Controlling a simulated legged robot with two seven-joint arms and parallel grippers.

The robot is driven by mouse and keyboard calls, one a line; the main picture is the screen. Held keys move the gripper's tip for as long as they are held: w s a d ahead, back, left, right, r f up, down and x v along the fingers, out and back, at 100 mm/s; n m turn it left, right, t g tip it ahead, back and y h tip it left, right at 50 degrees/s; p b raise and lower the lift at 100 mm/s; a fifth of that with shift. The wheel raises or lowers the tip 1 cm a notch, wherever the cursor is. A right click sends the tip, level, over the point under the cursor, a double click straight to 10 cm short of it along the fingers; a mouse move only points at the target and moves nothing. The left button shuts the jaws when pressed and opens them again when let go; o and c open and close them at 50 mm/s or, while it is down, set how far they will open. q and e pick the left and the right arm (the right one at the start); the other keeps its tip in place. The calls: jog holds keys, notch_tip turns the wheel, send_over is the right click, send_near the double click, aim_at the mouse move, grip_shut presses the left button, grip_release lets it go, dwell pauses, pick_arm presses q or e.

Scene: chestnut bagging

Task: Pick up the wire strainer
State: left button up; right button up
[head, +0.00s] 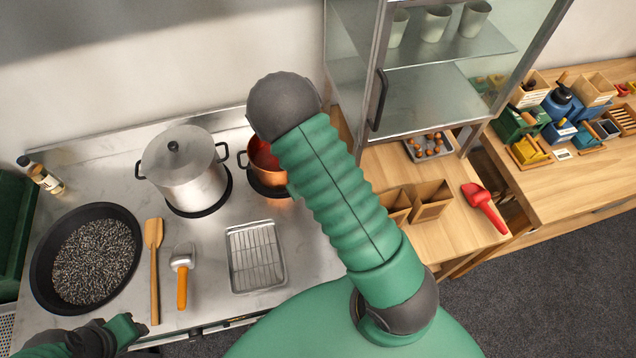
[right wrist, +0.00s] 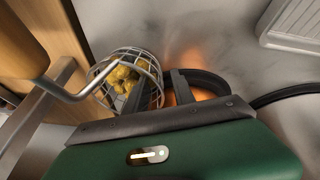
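The wire strainer (right wrist: 128,78) shows in the right wrist view as a round wire basket with yellowish chestnut-like pieces in it. A bent metal rod runs from it toward a wooden grip (right wrist: 22,45) at the upper left. My right gripper (right wrist: 160,92) has two dark fingers apart, with a gap between them. The left finger overlaps the basket's lower edge in the picture; I cannot tell whether they touch. In the head view my raised right arm covers the area and I cannot make out the strainer.
A steel pot (head: 185,172) and a copper pot (head: 268,180) stand on the counter. A black pan (head: 42,262), wooden spatula (head: 154,262), scoop (head: 182,268) and wire-rack tray (head: 256,258) lie in front. A glass cabinet (head: 425,100) stands right of my right arm.

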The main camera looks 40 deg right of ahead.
jog(key=shift+a+r, duration=0.1)
jog(key=shift+a, duration=0.1)
jog(key=shift+c, duration=1.5)
jog(key=shift+s, duration=0.1)
jog(key=shift+c, duration=1.1)
jog(key=shift+d, duration=0.25)
grip_shut()
jog(key=shift+a, duration=0.1)
